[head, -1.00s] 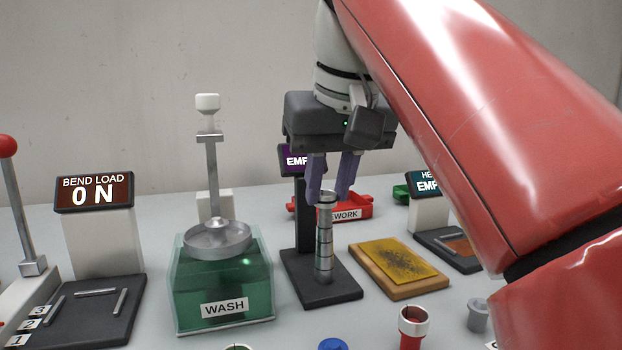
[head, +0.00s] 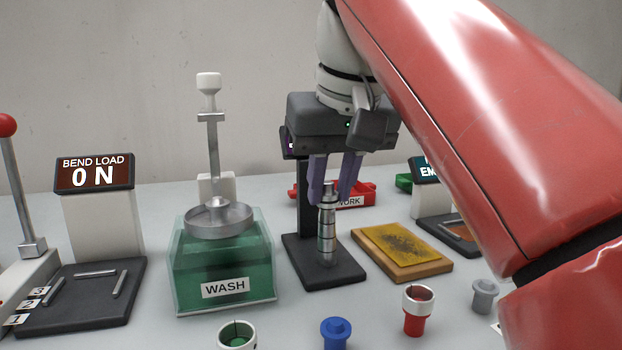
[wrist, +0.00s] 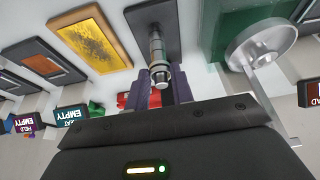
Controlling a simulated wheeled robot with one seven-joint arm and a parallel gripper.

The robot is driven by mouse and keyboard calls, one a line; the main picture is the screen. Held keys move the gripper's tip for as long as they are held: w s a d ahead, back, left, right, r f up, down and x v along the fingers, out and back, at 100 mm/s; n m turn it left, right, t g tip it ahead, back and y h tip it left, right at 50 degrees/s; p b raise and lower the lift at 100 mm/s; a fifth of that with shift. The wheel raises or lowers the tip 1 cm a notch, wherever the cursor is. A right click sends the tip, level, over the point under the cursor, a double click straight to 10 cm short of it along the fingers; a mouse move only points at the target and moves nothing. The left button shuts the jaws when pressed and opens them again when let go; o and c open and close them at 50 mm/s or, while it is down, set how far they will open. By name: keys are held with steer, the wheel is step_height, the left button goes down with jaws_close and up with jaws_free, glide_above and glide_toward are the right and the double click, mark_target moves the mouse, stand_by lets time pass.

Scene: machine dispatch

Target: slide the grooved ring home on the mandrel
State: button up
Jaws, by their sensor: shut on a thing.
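The mandrel (head: 326,245) is a banded metal post standing upright on a dark base (head: 318,274). Its narrower tip shows above the ring in the head view, and it also shows in the wrist view (wrist: 158,48). The grooved ring (head: 327,204) is a grey metal collar around the upper mandrel, between my fingers. Its exact edges are hard to tell from the bands below. My gripper (head: 329,199), with purple fingers pointing down, is shut on the ring. In the wrist view, the fingers of my gripper (wrist: 161,92) flank the mandrel's tip.
A green wash tank (head: 222,268) stands left of the mandrel. A yellow-topped wooden board (head: 402,245) lies to the right, and a red rework bin (head: 358,196) behind. Blue (head: 335,333), red (head: 416,312) and grey (head: 484,295) pieces stand in front.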

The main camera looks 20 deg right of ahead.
steer(key=shift+f, duration=0.15)
steer(key=o, duration=1.5)
step_height(320, 180, up, 3)
steer(key=p, duration=0.3)
steer(key=shift+r, duration=0.95)
